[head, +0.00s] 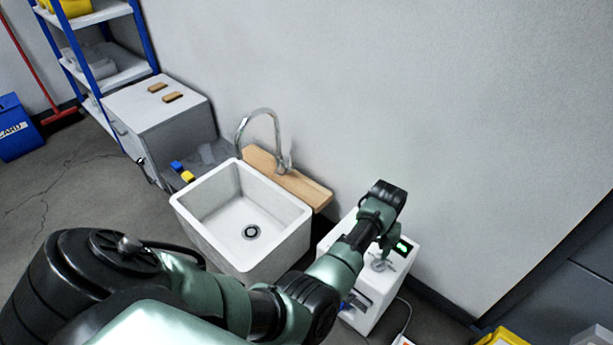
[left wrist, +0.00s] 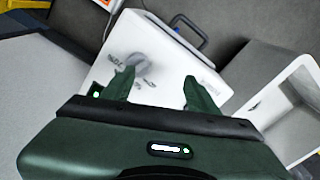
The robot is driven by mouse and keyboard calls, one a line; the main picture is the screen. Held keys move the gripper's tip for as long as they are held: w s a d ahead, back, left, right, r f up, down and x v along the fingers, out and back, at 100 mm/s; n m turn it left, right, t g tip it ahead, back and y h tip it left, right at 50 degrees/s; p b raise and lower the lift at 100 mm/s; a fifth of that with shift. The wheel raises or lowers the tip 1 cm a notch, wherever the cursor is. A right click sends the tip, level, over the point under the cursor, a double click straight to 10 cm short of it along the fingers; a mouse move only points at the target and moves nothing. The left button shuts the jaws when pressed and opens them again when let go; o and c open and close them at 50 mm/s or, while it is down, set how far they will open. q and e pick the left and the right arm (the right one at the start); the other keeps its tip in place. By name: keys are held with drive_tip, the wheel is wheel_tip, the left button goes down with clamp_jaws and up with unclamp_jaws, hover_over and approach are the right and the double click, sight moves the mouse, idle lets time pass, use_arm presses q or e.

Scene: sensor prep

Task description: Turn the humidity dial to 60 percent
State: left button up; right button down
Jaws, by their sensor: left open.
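My left gripper (left wrist: 158,74) is open and empty above this face. The dial appears beside the tip of its left-hand finger, not centred between the fingers; I cannot tell whether they touch. In the head view the gripper (head: 388,246) partly hides the box top. My right gripper is not in view.
A white sink (head: 195,222) with a curved tap (head: 259,113) stands left of the box, with a wooden board (head: 312,190) behind it. A cable (head: 408,316) lies right of the box. A grey cabinet (head: 185,120) and blue shelf rack (head: 85,65) stand farther back.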

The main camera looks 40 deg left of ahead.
use_arm(q)
drive_tip(key=s+a+m+t+y, duration=0.15)
drive_tip(key=s+a, duration=0.45)
drive_tip(key=s, duration=0.6)
drive_tip(key=s+d+m+h+p, duration=0.1)
drive_tip(key=s+d+m+p, duration=0.3)
drive_tip(key=s, duration=1)
drive_tip(key=shift+s+d+f+m+t+h, duration=0.35)
drive_tip(key=shift+s+d+m+t, duration=0.1)
drive_tip(key=shift+m, duration=0.1)
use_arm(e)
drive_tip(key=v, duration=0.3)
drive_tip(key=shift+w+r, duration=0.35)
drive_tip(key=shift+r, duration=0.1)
use_arm(q)
drive_tip(key=shift+f, duration=0.1)
